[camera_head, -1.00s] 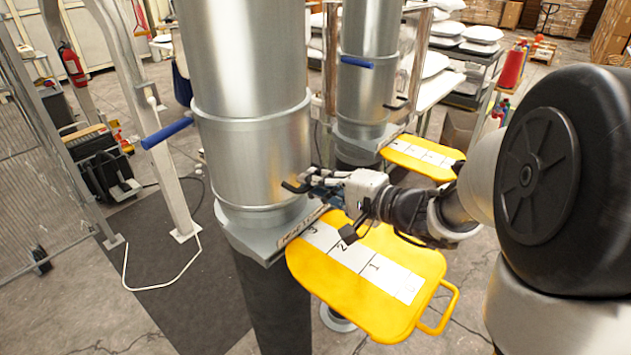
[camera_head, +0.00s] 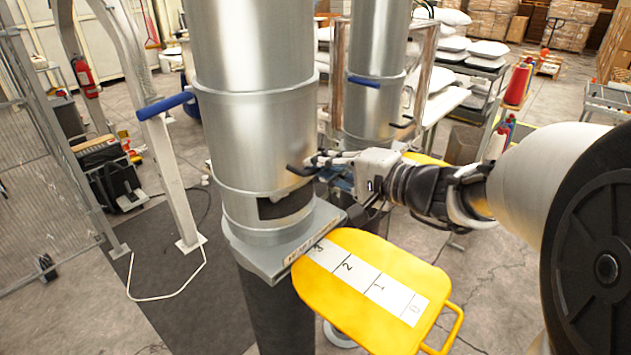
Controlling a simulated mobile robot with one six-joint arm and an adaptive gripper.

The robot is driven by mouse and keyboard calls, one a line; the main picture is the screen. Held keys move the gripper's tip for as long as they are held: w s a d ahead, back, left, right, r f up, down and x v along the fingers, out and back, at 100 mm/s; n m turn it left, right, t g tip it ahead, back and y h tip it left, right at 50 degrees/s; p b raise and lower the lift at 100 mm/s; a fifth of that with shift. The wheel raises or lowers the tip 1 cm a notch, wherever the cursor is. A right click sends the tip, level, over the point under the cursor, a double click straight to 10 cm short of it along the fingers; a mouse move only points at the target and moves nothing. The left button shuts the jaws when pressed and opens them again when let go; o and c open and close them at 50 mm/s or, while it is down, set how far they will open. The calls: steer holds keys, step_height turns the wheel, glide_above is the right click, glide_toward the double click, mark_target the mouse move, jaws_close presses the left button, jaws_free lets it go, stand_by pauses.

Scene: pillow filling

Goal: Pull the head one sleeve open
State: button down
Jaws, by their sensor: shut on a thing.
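The head one sleeve (camera_head: 255,145) is a shiny metal cylinder around the near pipe, left of centre. A dark opening (camera_head: 285,203) shows between its lower edge and the metal collar (camera_head: 270,237) below. A black handle (camera_head: 299,170) sticks out on the sleeve's right side. My gripper (camera_head: 319,161) comes in from the right and is shut on this handle. The fingers partly hide the handle's outer end.
A yellow slide plate (camera_head: 390,312) marked 0 to 3 juts out below my gripper. A second metal pipe (camera_head: 372,45) with its own yellow plate (camera_head: 428,159) stands behind. A white post with a blue lever (camera_head: 165,105) stands at left.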

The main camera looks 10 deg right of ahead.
mark_target(305, 130)
step_height(305, 130, up, 7)
steer(key=shift+f+p, duration=0.1)
steer(key=shift+p, duration=0.5)
steer(key=c, duration=1.9)
jaws_free()
steer(key=shift+s+d, duration=0.1)
steer(key=shift+s, duration=0.05)
steer(key=shift+o, duration=1)
steer(key=shift+f, duration=0.1)
steer(key=v, duration=1.1)
steer(key=shift+s+d, duration=0.25)
steer(key=shift+s, duration=0.05)
